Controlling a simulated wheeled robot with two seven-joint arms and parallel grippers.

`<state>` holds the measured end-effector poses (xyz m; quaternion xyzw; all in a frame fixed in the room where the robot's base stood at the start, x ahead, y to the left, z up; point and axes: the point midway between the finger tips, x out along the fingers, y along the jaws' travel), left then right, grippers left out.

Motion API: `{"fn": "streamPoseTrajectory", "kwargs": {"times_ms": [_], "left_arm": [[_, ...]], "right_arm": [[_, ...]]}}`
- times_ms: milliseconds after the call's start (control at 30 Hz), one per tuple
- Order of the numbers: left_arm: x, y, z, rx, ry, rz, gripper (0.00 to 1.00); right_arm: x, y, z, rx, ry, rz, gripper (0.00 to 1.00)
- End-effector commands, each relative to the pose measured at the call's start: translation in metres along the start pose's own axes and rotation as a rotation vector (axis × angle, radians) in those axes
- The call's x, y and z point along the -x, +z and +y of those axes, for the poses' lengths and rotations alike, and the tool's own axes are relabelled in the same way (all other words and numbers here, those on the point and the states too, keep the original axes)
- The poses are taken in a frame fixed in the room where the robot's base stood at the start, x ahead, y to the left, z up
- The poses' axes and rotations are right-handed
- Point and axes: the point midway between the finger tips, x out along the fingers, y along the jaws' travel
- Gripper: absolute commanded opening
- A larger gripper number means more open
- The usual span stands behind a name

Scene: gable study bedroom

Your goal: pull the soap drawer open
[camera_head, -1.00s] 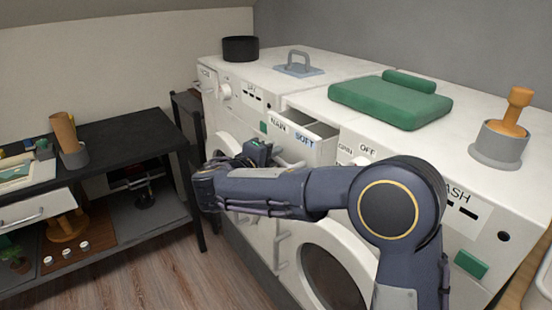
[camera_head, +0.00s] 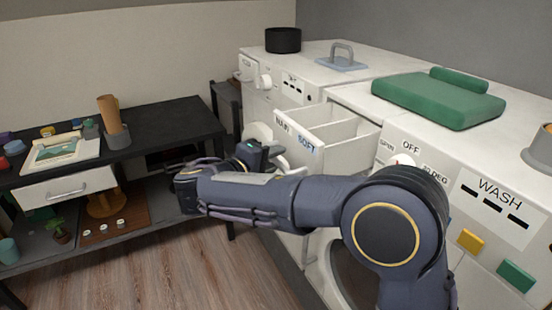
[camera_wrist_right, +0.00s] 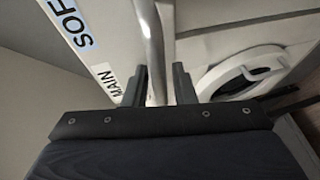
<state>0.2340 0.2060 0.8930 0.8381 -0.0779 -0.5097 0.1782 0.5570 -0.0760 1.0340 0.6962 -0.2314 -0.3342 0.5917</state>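The soap drawer (camera_head: 310,150) is a white box drawer in the washing machine's upper front, labelled MAIN and SOFT. It stands well out from the machine, and its open-topped compartments show. My right gripper (camera_wrist_right: 160,85) is at the drawer front. In the right wrist view its two dark fingers lie on either side of the pale drawer handle (camera_wrist_right: 154,40) and appear shut on it. In the head view my right arm hides most of the handle and the fingertips. My left gripper is not in view.
A black pot (camera_head: 283,40) and a grey-blue handled block (camera_head: 341,60) stand further back. A black table (camera_head: 170,130) is at the left, with wooden floor (camera_head: 190,275) clear in front.

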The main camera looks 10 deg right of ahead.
Motion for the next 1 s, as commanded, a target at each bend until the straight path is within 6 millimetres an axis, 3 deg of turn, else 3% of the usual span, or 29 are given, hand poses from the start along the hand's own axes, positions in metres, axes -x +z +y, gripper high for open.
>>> {"fn": "streamPoseTrajectory", "kwargs": {"times_ms": [367, 800, 1000], "left_arm": [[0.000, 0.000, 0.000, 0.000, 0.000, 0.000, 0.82], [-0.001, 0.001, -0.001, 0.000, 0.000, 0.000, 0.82], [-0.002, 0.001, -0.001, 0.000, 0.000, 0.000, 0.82]], "right_arm": [[0.002, 0.000, 0.000, -0.001, 0.001, -0.001, 0.34], [0.067, -0.001, 0.000, -0.001, 0.001, 0.001, 0.34], [0.078, 0.000, 0.000, 0.000, 0.001, 0.000, 0.34]]}}
